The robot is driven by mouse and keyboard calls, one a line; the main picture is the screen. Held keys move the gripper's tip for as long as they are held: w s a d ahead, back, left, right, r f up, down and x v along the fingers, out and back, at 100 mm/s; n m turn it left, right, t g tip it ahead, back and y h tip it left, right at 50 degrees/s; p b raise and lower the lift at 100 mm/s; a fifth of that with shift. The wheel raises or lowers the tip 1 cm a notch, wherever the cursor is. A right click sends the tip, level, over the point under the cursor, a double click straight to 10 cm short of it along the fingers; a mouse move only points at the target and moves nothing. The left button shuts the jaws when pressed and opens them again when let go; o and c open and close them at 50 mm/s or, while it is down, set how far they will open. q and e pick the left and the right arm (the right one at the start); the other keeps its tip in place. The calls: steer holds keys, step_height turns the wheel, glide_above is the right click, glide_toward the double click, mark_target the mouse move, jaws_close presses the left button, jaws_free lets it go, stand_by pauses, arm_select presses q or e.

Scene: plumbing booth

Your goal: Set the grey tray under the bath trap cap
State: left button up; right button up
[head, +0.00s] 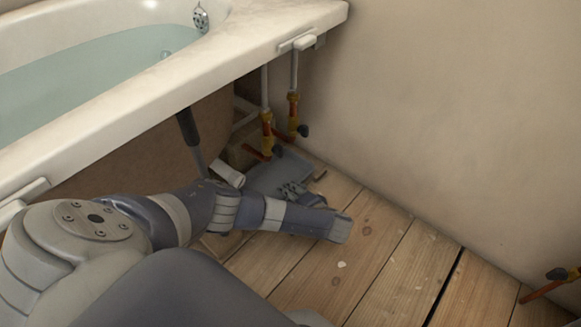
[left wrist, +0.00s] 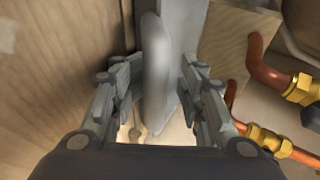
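The grey tray (head: 285,168) lies on the floorboards below the bath's end, partly hidden by my left gripper. My left gripper (head: 303,193) is low at the tray's near side. In the left wrist view, its two fingers (left wrist: 160,85) stand apart on either side of the tray's rounded grey rim (left wrist: 155,65). Small gaps seem to show between rim and fingers; contact is unclear. I cannot make out the bath trap cap in either view. My right gripper is not in view.
The water-filled bath (head: 170,95) overhangs the left side, with a dark leg (head: 188,128) beneath. Copper pipes with brass valves (head: 267,130) rise behind the tray near the wall. A white cylinder (head: 230,175) lies beside the tray. Floorboards (head: 375,250) are clear toward the front right.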

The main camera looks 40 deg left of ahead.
arm_select(q)
steer(key=v, duration=1.2)
